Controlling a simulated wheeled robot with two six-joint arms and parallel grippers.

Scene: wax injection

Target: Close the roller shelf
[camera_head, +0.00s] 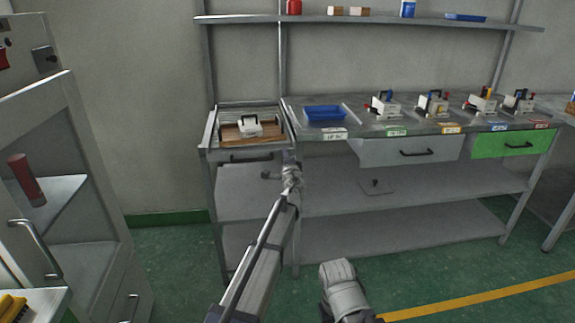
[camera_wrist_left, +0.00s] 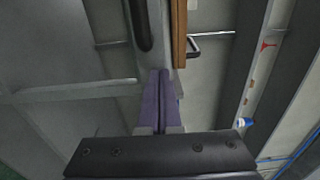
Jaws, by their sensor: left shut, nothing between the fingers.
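The roller shelf (camera_head: 206,135) is a grey metal tray unit at the left end of the workbench. Its front sticks out past the bench's front edge. A brown wooden board (camera_head: 235,137) and a white block with a black handle (camera_head: 250,126) sit on it. A dark bar handle (camera_head: 251,158) is on its front; it also shows in the wrist view (camera_wrist_left: 143,24). My left gripper (camera_head: 267,175) is shut and empty, just below and right of that handle. Its purple fingers (camera_wrist_left: 160,88) point at the shelf's front; contact cannot be told.
The workbench (camera_head: 355,116) holds a blue tray (camera_head: 325,113) and several small white devices. A green drawer (camera_head: 515,143) is at right. A glass-sided cabinet (camera_head: 65,180) stands at left. Open green floor (camera_head: 175,255) lies between.

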